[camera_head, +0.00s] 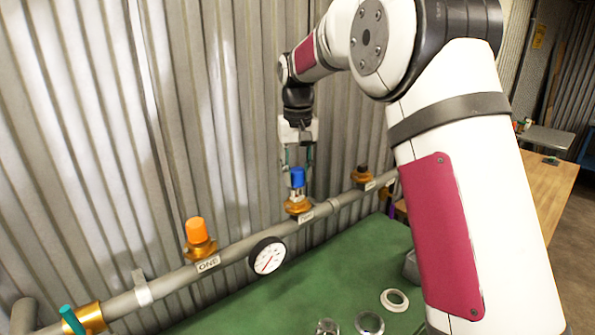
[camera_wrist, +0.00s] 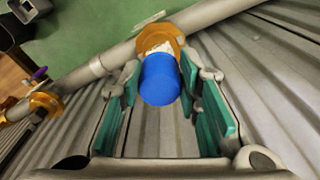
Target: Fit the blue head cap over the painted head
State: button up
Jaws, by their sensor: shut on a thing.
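The blue head cap (camera_head: 297,177) is a small bright cylinder between the fingers of my gripper (camera_head: 297,166), which is shut on it. The cap sits directly above the middle outlet, over a pale head (camera_head: 298,194) on a brass fitting (camera_head: 298,207). In the wrist view the cap (camera_wrist: 160,80) is between the teal finger pads, with a white part of the head (camera_wrist: 156,46) and the brass collar (camera_wrist: 160,33) showing just past it. The cap covers most of the head. I cannot tell how far down it sits.
An orange-capped outlet (camera_head: 196,231) labelled ONE stands left on the grey pipe (camera_head: 234,254). A dark-topped outlet (camera_head: 363,173) stands right. A gauge (camera_head: 267,256) is mounted in front. Loose ring parts (camera_head: 395,300) lie on the green bench (camera_head: 345,262). A corrugated wall (camera_head: 130,130) rises close behind.

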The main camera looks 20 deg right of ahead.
aim_at(298, 184)
jog(key=shift+f, duration=1.75)
jog(key=o, duration=1)
jog(key=r, duration=1.2)
jog(key=shift+s+a, duration=0.1)
jog(key=shift+s, duration=0.3)
